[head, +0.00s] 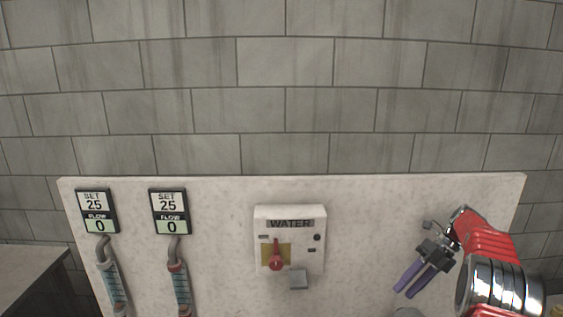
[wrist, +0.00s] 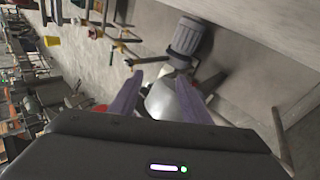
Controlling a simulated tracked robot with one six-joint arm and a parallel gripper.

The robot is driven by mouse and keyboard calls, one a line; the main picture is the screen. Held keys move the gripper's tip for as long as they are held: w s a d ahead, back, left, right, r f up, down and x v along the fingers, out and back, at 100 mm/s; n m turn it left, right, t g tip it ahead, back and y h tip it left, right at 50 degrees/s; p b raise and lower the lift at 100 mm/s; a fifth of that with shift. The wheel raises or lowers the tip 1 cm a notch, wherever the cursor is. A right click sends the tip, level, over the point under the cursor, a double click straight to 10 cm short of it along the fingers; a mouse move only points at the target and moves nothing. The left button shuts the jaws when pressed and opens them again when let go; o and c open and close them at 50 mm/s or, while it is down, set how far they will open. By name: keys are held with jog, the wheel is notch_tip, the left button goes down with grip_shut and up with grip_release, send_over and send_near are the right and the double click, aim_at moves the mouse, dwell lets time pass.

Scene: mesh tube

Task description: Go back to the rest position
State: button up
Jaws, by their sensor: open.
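My gripper (head: 407,284) is at the right of the head view, on the end of my red and silver arm, in front of the pale panel. Its two purple fingers point down and to the left. In the wrist view, the fingers of my gripper (wrist: 165,97) stand apart. I see nothing held between them. A rounded grey metal surface shows beyond the fingers in the wrist view; I cannot tell what it is.
The pale panel (head: 365,215) carries a WATER box (head: 290,238) with a red handle (head: 276,258). A dark ribbed cylinder (wrist: 187,36) and cluttered benches show in the wrist view.

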jog(key=s+a+r+n+t+h, duration=0.1)
jog(key=s+a+r+n+h, duration=0.1)
jog(key=s+a+r+n, duration=0.55)
jog(key=s+a+r+n+t+h, duration=0.1)
jog(key=s+a+r+n+h, duration=0.25)
jog(key=a+r+n, duration=0.55)
jog(key=s+a+n+t+h, duration=0.1)
jog(key=s+a+n+t, duration=0.1)
jog(key=s+n, duration=0.6)
jog(key=s+a+f+n+t+h, duration=0.1)
jog(key=s+a+n+t, duration=0.2)
jog(key=s+n, duration=0.5)
jog(key=shift+s+n, duration=0.35)
jog(key=shift+s, duration=2.65)
jog(key=shift+c, duration=0.6)
